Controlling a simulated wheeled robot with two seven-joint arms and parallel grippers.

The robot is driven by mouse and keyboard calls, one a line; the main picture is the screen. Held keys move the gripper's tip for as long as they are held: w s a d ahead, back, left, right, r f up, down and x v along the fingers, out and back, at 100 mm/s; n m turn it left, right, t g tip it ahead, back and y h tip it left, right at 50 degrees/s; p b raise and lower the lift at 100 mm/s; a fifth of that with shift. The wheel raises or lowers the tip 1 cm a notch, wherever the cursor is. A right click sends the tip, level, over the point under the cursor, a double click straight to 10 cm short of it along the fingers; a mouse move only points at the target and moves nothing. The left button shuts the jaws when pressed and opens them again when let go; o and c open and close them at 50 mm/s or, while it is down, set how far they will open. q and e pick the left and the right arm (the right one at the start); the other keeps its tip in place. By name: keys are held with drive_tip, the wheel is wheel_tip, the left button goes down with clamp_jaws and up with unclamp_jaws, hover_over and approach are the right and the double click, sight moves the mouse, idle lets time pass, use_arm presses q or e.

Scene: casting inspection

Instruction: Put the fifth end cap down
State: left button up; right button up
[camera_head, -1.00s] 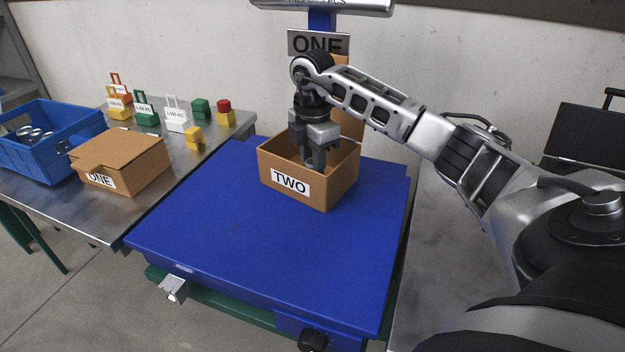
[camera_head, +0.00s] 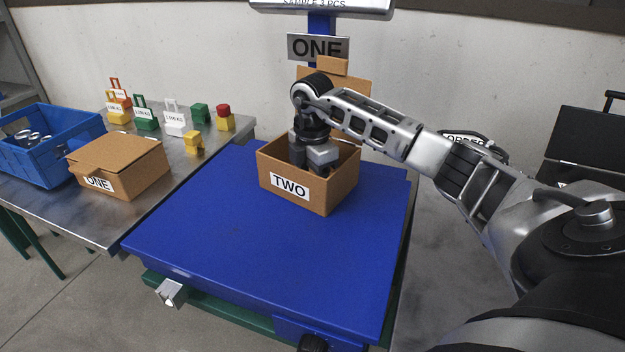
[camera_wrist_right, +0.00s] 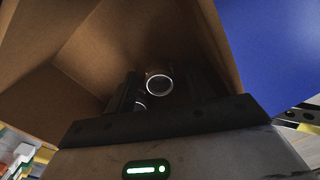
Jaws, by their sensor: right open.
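Carton TWO (camera_head: 335,193) stands open on the blue platform (camera_head: 250,240). My right gripper (camera_head: 314,158) reaches down into it, its fingertips hidden by the walls in the head view. In the right wrist view the gripper (camera_wrist_right: 163,92) is open inside the carton (camera_wrist_right: 85,60). A round metal end cap (camera_wrist_right: 158,84) shows as a bright ring between or just beyond the fingers. Another metal edge (camera_wrist_right: 140,102) shows by the left finger; the dark interior hides whether the fingers touch either. My left gripper is out of view.
On the steel table at left are a blue crate (camera_head: 62,163) with metal parts, closed carton ONE (camera_head: 135,160), and several coloured blocks and tagged weights. A sign reading ONE (camera_head: 318,47) stands behind carton TWO. The front of the platform is clear.

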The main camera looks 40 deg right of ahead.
wheel_tip(320, 180, up, 3)
drive_tip(key=shift+r+p, duration=0.15)
drive_tip(key=shift+p, duration=0.45)
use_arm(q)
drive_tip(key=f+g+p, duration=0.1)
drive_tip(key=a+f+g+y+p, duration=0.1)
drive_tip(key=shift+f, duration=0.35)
use_arm(e)
wheel_tip(320, 180, up, 9)
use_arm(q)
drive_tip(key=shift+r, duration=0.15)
